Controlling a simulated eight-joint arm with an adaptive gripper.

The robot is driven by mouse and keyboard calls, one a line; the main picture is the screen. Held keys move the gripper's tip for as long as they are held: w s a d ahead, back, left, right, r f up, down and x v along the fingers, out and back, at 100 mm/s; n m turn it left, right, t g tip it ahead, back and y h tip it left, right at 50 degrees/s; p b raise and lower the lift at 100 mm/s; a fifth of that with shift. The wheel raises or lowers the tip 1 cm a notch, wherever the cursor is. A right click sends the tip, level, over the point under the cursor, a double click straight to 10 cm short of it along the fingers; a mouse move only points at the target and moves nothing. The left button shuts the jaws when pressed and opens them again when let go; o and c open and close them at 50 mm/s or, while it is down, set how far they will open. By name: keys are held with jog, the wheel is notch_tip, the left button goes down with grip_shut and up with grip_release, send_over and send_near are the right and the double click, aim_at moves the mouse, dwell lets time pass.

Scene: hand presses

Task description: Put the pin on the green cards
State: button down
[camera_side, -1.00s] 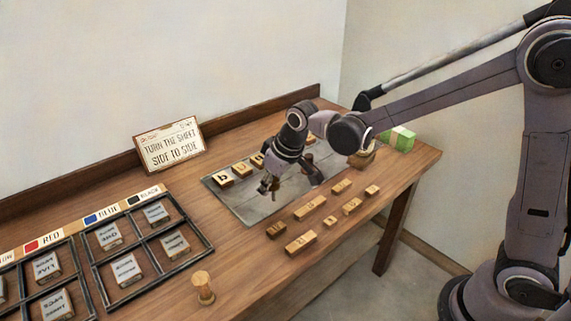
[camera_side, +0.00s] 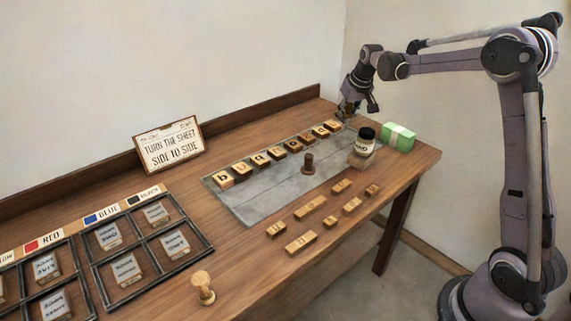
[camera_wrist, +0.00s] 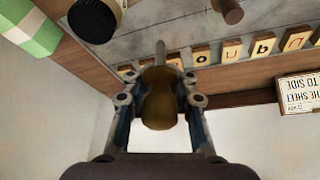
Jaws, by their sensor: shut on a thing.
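My gripper (camera_wrist: 160,100) is shut on a pin with a rounded wooden handle (camera_wrist: 161,108) and a thin metal shaft that points away from me in the wrist view. In the side view my gripper (camera_side: 347,112) is at the far right end of the table, behind the bottle; the pin is too small to make out there. The green cards (camera_side: 398,138), a block with a pale band, lie on the table right of the bottle. They also show at the upper left of the wrist view (camera_wrist: 28,28), apart from my gripper.
A grey slab (camera_side: 262,200) holds a row of letter blocks (camera_side: 262,160) and a brown peg (camera_side: 308,163). Small wooden blocks (camera_side: 308,208) lie in front. A sign (camera_side: 168,146) leans at the back.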

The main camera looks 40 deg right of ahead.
jog(key=s+d+r+m+g+h, duration=0.15)
jog(key=s+d, duration=0.35)
jog(key=d, duration=0.5)
jog(key=s+d+m, duration=0.3)
jog(key=s+d, duration=0.2)
jog(key=d, duration=0.6)
jog(key=s+d+r+m+h, duration=0.1)
jog(key=s+d+m, duration=0.1)
jog(key=s+d, duration=0.6)
send_over(399, 128)
jog(key=shift+y, duration=0.25)
notch_tip(399, 128, down, 6)
jog(key=shift+w+d+f, duration=0.1)
jog(key=shift+d+f, duration=0.05)
jog(key=shift+f, duration=2)
jog(key=shift+f, duration=0.15)
jog(key=c, duration=1)
grip_release()
jog(key=shift+c, duration=0.2)
